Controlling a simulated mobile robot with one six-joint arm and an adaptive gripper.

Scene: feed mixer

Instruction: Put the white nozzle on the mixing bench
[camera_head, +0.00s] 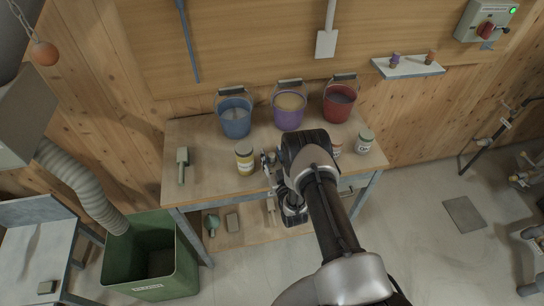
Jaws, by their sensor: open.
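The wooden bench (205,150) stands against the wall and holds buckets and jars; I take it as the mixing bench. My gripper (268,168) is over the bench's front part, just right of a yellow jar (245,160). It is open, with no object visible between its fingers. I cannot pick out the white nozzle for certain. A small pale piece (505,124) shows on the dark pipe at the right, but it is too small to identify. My arm hides part of the bench's front right.
Blue (235,121), purple (289,115) and red (338,108) buckets line the bench's back. A scoop (182,164) lies left and a jar (365,143) stands right. A wall shelf (408,68) holds purple and orange pieces. A green bin (181,278) stands front left.

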